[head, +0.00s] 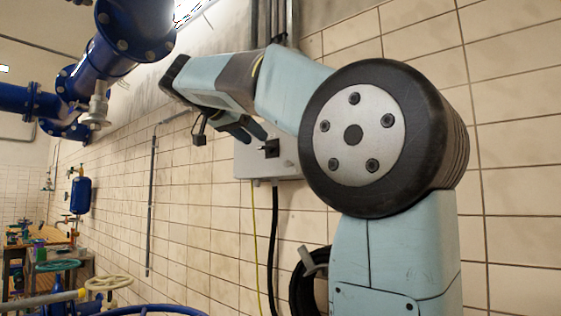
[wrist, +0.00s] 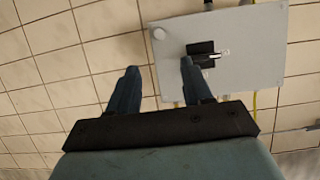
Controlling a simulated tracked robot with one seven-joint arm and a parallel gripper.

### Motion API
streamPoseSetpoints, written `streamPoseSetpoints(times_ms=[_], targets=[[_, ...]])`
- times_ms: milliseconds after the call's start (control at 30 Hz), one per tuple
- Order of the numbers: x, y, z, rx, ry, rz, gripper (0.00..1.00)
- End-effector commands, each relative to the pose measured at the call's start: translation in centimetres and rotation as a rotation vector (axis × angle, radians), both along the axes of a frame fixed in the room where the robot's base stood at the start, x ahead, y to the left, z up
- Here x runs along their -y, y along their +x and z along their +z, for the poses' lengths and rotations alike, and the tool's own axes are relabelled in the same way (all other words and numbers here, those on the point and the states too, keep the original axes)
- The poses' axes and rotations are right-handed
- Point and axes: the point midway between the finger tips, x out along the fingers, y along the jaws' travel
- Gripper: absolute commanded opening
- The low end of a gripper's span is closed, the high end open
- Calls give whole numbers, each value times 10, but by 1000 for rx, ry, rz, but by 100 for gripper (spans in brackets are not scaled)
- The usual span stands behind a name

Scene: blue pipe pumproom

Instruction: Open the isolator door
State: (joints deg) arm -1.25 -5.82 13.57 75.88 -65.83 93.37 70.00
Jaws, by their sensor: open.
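The isolator (head: 250,168) is a pale grey box on the tiled wall, with its door face shut. In the wrist view the isolator door (wrist: 245,65) shows as a flat grey panel. A black handle (wrist: 206,48) with a small metal piece sits on it; the black handle also shows in the head view (head: 270,149). My gripper (wrist: 160,66) is open and empty in front of the box. In the wrist view its right finger overlaps the handle's edge and its left finger lies over the tiles; I cannot tell whether the finger touches.
A black cable (head: 274,225) and a yellow-green wire (head: 255,220) hang below the box. Grey conduits (head: 272,22) run above it. Blue flanged pipes (head: 110,50) fill the upper left. A handwheel (head: 108,283) stands low at left. The wall left of the box is mostly clear.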

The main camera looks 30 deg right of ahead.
Motion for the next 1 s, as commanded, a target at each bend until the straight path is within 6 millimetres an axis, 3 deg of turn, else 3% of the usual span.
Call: streamPoseSetpoints(times_ms=[167, 700, 1000], targets=[[16, 5, -7, 1, -1, -4, 50], [96, 34, -42, -2, -1, -2, 50], [117, 42, -52, -1, 0, 0, 50]])
